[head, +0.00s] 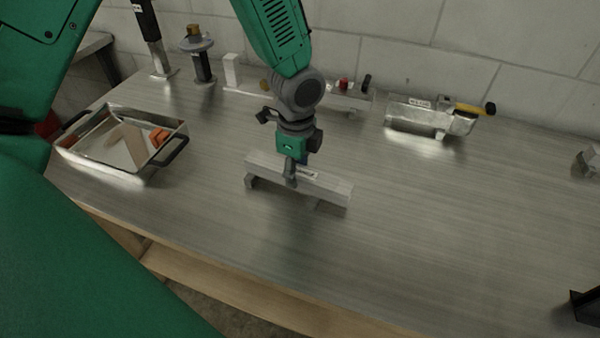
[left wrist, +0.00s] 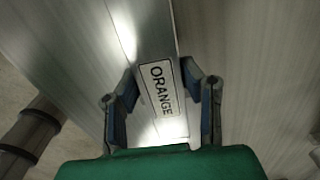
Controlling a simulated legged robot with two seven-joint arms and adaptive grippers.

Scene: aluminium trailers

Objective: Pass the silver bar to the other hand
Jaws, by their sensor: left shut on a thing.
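The silver bar (head: 328,189) is a long light-metal piece in the middle of the workbench, with a short foot at its left end. In the left wrist view the bar (left wrist: 150,40) runs up the picture and has a white label reading "ORANGE". My left gripper (head: 292,178) comes down from above and is shut on the bar near its middle. In the left wrist view its two fingers (left wrist: 162,98) stand on either side of the bar. Whether the bar touches the bench is hard to tell. My right gripper is not clearly in view.
A metal tray (head: 92,165) with dark handles stands at the left, holding orange and brown pieces. A silver device (head: 418,117) with a yellow and black end lies at the back right. A black-stemmed stand (head: 203,66) is at the back left.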

